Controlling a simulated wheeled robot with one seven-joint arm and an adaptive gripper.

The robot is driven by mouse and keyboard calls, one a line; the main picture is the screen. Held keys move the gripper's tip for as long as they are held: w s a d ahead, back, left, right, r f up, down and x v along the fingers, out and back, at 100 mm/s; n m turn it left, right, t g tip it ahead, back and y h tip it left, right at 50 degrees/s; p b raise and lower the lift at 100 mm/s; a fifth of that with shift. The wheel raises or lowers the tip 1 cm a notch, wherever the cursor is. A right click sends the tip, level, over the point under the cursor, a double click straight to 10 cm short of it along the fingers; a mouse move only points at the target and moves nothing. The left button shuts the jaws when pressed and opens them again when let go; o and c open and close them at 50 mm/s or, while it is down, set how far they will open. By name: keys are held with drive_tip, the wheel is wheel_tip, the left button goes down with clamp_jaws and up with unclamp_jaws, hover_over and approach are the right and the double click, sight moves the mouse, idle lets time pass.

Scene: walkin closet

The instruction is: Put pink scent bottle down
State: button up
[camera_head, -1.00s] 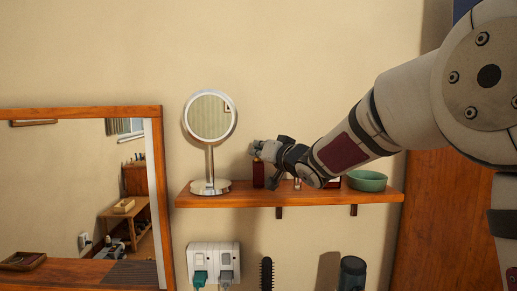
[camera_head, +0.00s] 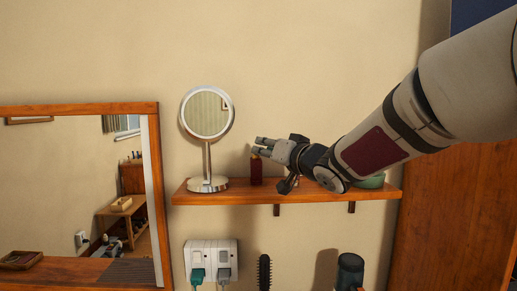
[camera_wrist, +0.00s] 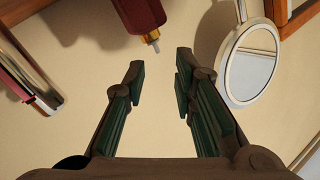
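The dark red-pink scent bottle (camera_head: 256,172) stands upright on the wooden shelf (camera_head: 330,196), to the right of the round mirror. In the wrist view the bottle (camera_wrist: 139,12) is at the top edge, its body partly cut off and its narrow nozzle pointing toward my fingers. My gripper (camera_head: 258,147) is just above and to the right of the bottle's top in the head view. In the wrist view my gripper (camera_wrist: 158,75) is open, with nothing between its fingers, and the bottle lies beyond the fingertips.
The round mirror (camera_head: 207,113) on its stand is left of the bottle. A green bowl (camera_head: 371,181) is on the shelf's right part, partly behind my arm. A red and silver item (camera_wrist: 22,75) shows at left in the wrist view. A large framed mirror (camera_head: 80,108) is at far left.

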drive_tip(key=s+d+f+m+g+h, duration=0.1)
drive_tip(key=s+d+f+g+h, duration=0.2)
drive_tip(key=s+d, duration=0.5)
drive_tip(key=s+d+f+m+h, duration=0.1)
drive_tip(key=s+d+f+h, duration=0.1)
drive_tip(key=s+d+h, duration=0.6)
drive_tip(key=s+a+f+g+y, duration=0.1)
drive_tip(key=s+f+g, duration=0.2)
drive_tip(key=s, duration=0.9)
drive_tip(key=s+a+f+n+g+y, duration=0.1)
drive_tip(key=s+f+g, duration=0.3)
drive_tip(key=s+f, duration=0.4)
drive_tip(key=s+a+y, duration=0.1)
drive_tip(key=s, duration=0.2)
drive_tip(key=shift+s+f+n, duration=0.15)
drive_tip(key=shift+s+n, duration=0.15)
drive_tip(key=shift+s, duration=0.05)
drive_tip(key=w+f+b, duration=0.4)
drive_tip(key=w, duration=0.1)
drive_tip(key=shift+w+f+b, duration=0.25)
drive_tip(key=shift+f+b, duration=0.1)
